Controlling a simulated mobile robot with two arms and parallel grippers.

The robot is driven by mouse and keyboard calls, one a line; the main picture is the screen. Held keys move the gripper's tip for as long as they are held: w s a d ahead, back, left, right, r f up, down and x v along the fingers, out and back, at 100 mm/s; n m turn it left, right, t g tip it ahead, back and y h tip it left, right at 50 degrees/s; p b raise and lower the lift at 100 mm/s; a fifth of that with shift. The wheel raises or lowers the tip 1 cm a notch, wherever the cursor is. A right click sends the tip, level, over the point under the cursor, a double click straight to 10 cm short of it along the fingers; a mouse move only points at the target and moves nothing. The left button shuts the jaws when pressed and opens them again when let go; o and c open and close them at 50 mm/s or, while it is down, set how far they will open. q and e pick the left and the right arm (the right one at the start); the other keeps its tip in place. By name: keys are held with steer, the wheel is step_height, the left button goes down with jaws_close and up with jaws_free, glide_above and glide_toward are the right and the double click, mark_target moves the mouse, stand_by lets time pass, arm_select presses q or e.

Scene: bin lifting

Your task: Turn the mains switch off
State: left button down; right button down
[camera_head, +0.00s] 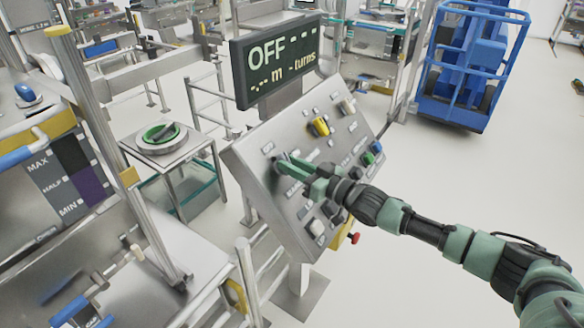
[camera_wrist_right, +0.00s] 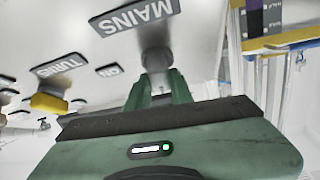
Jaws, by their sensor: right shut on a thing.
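The sloped grey control panel (camera_head: 325,150) stands in the middle of the head view. My right gripper (camera_head: 281,163) reaches its left part from the right. In the right wrist view, my right gripper (camera_wrist_right: 156,85) is shut on the grey mains switch (camera_wrist_right: 156,60), beside the upside-down MAINS label (camera_wrist_right: 132,15). Its fingers hide the switch's lower end, so its exact position is unclear. The display (camera_head: 277,62) above the panel reads OFF, with dashes and "turns". My left gripper is not in view.
A red knob (camera_head: 354,238) sticks out below. Metal rails and a small table (camera_head: 204,143) stand left. Clear floor lies right, before a blue cart (camera_head: 447,112).

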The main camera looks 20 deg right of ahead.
steer(key=shift+w+d+f+n+y+b, duration=0.1)
steer(key=shift+f+n+y+b, duration=0.2)
steer(key=shift+b, duration=0.35)
steer(key=shift+r+n+g+y+b, duration=0.4)
steer(key=shift+n+y+b, duration=0.1)
steer(key=shift+n, duration=0.5)
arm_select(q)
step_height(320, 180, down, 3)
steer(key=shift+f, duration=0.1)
arm_select(e)
steer(key=c, duration=1.2)
jaws_free()
steer(key=shift+c, duration=0.2)
steer(key=shift+f, duration=0.1)
